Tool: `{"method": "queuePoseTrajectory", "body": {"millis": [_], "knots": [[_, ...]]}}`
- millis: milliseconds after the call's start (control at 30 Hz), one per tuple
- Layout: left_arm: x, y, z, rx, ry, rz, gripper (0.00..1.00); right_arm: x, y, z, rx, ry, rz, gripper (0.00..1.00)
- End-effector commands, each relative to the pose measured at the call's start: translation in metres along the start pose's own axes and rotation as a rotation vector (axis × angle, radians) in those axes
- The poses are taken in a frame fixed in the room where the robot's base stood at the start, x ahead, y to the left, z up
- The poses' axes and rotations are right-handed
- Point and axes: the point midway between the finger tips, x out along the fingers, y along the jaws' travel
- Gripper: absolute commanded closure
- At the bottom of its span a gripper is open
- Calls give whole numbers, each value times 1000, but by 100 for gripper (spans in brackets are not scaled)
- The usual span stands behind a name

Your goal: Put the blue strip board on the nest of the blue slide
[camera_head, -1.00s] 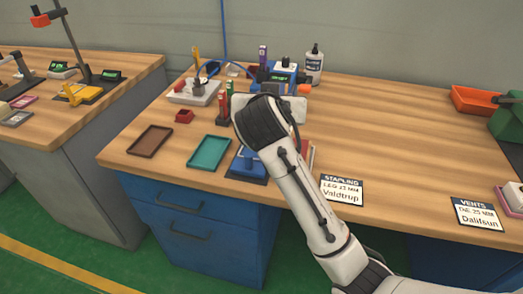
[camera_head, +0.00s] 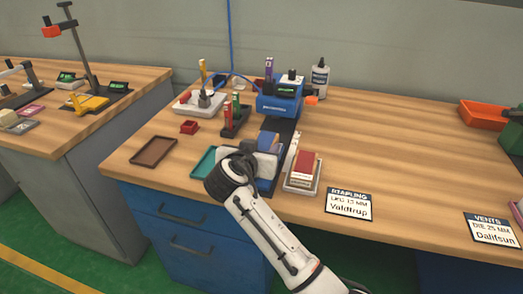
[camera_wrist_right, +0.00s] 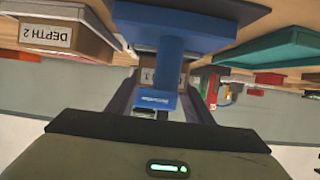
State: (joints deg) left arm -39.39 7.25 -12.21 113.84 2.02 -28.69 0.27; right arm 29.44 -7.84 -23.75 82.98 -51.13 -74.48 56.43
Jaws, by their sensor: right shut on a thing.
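My right gripper (camera_wrist_right: 162,100) is low over the front of the bench, mostly hidden behind my own wrist in the head view. It appears shut on the blue strip board (camera_wrist_right: 170,62), the narrow blue piece between the dark fingers in the wrist view. The wide blue part of the blue slide (camera_wrist_right: 205,25) lies right against the board's end in that picture. Whether they touch, I cannot tell. In the head view, blue parts (camera_head: 267,142) show just beyond my wrist, over a dark rail. The nest itself is hidden. My left gripper is not in view.
A blue press (camera_head: 280,104) stands at the rail's far end. A tray with red and cream blocks (camera_head: 304,168) is close on the right, the teal tray (camera_head: 203,162) close on the left. A dark rack (camera_head: 236,122) holds upright red and green pieces. The bench's right half is mostly clear.

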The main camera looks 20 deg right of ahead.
Motion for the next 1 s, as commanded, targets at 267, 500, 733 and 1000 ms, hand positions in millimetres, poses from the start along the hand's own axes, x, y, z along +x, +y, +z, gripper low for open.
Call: {"method": "queuePoseTrajectory", "body": {"millis": [267,500,733,1000], "knots": [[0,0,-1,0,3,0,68,2,0,6,1,3,-1,78],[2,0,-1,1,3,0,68,4,0,8,0,1,-1,43],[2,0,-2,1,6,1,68,4,0,8,0,1,0,35],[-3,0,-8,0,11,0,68,-5,-4,3,0,0,-3,35]]}}
